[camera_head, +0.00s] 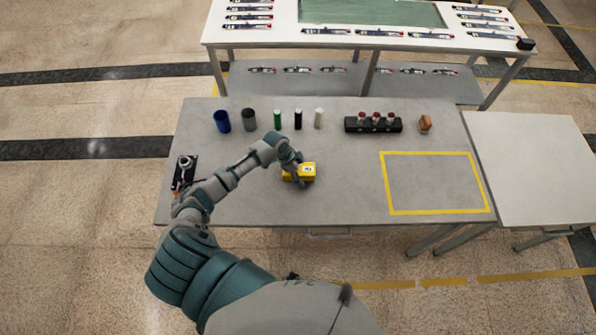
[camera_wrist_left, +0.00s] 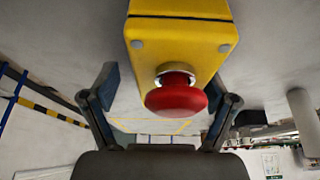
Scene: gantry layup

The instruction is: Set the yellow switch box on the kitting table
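The yellow switch box (camera_head: 308,173) is at the middle front of the grey table (camera_head: 245,195). In the left wrist view the yellow switch box (camera_wrist_left: 205,55) shows its yellow face and a round red button. My left gripper (camera_head: 293,171) is over the box in the head view. In the wrist view its two fingers (camera_wrist_left: 165,85) stand apart on either side of the box, with a gap at the left finger. Contact at the right finger is unclear. Whether the box rests on the table is hard to tell. My right gripper is not in view.
A yellow-outlined area (camera_head: 435,182) on the table's right is empty. Several cylinders (camera_head: 249,120), a black rack (camera_head: 373,125) and a brown block (camera_head: 425,123) line the back. A dark device (camera_head: 184,172) lies at left. A bare pale table (camera_head: 535,165) adjoins at right.

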